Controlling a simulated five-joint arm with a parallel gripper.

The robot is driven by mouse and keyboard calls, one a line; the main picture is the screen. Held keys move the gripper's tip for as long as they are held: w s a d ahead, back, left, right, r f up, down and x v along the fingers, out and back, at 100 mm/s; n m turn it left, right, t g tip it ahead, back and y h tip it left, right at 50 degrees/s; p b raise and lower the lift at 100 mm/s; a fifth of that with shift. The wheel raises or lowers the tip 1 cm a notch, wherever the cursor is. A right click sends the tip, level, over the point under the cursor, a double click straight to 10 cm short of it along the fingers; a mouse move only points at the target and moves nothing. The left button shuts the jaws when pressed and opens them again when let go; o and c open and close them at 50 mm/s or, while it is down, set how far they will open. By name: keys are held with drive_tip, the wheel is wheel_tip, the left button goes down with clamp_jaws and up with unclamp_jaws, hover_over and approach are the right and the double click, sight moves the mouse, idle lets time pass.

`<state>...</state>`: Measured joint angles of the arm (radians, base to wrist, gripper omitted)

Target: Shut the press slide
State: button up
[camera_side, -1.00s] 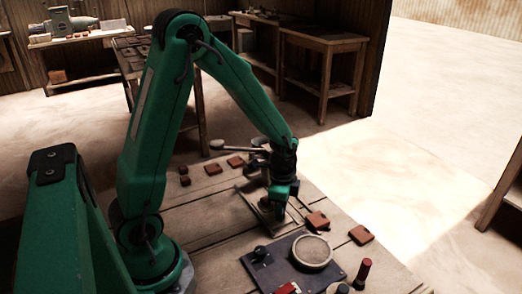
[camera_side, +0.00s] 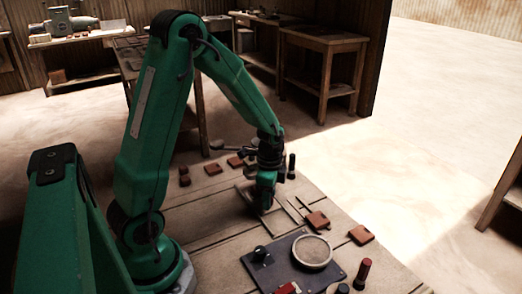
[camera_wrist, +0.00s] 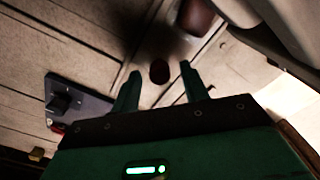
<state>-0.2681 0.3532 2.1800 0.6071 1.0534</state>
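My gripper (camera_side: 265,207) points down over a flat pale metal plate with thin rails (camera_side: 290,211) on the bench, which I take to be the press slide. In the wrist view my gripper's two fingers (camera_wrist: 158,88) stand apart. A dark round knob (camera_wrist: 159,71) shows between and just beyond the fingertips; I cannot tell whether they touch it. A black upright handle (camera_side: 291,166) stands just behind and right of my gripper in the side view. My gripper hides part of the plate, so how far the slide is open is unclear.
A dark panel (camera_side: 285,268) with a round disc (camera_side: 312,251) and a black knob (camera_side: 260,253) lies in front. Brown tiles (camera_side: 317,220) (camera_side: 361,235) lie to the right, and others lie behind. A red-topped post (camera_side: 363,272) stands near the front right.

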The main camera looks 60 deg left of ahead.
drive_tip(key=shift+r, duration=0.15)
drive_tip(key=shift+r, duration=3.75)
drive_tip(key=m, duration=0.6)
drive_tip(key=shift+f, duration=3.9)
clamp_jaws()
